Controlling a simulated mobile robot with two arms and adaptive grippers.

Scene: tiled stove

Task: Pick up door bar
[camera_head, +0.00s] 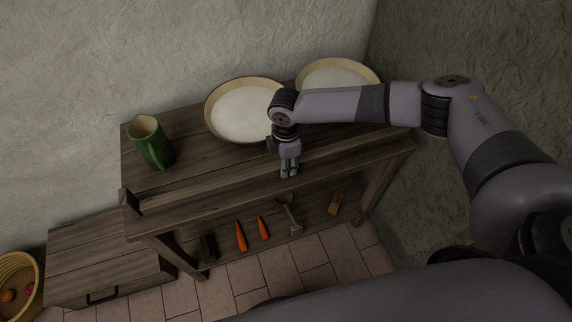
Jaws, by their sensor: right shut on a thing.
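The door bar (220,188) appears as a long dark wooden beam along the front edge of the wooden table, close in colour to the tabletop. My right gripper (289,171) points down at the middle of this front edge, shut on the bar. The fingers hide the part of the bar between them. I cannot tell whether the bar rests on the table or is slightly raised. My left gripper is not in view.
A green mug (151,143) and two cream bowls (240,110) (335,76) stand on the tabletop (190,150). The lower shelf holds carrots (240,236) and a small tool (290,215). A wooden chest (100,262) and a basket (18,285) are at left. Walls close the back and right.

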